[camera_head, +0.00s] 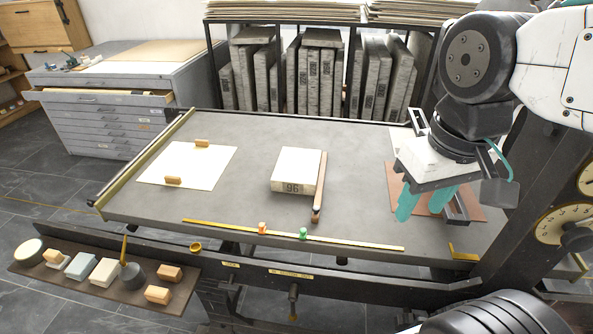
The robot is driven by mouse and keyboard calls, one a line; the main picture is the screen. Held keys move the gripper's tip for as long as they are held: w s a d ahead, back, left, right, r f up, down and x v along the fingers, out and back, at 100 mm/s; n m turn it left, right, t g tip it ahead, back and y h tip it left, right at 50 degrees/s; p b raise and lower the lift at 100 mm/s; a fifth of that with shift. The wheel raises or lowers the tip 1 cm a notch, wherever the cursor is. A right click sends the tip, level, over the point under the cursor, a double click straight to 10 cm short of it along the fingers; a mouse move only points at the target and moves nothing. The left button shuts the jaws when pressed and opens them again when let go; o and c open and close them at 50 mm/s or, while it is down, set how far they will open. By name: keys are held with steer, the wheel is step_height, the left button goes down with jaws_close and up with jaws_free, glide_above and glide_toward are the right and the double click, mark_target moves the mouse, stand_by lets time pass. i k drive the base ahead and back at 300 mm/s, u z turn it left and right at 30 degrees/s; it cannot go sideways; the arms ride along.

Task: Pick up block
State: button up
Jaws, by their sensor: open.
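A pale block marked 96 (296,168) lies flat near the middle of the grey press bed (240,135). Small wooden blocks also show: one (202,143) at the far edge of a cream sheet and one (173,180) at its near edge. More wooden blocks (158,294) sit on the low tray. Which block is meant cannot be told from this view. My gripper (424,204) points down over the right part of the bed, above a brown sheet, well right of the pale block. Its teal fingertips are apart, with nothing seen between them.
A wooden bar with a dark end (319,188) lies along the pale block's right side. A yellow strip (350,241) with orange and green markers runs along the near edge. The low tray (95,300) holds several small items.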

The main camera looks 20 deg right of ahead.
mark_target(169, 273)
steer(key=k, duration=0.5)
steer(key=u, duration=1)
steer(key=i, duration=0.75)
steer(key=z, duration=0.55)
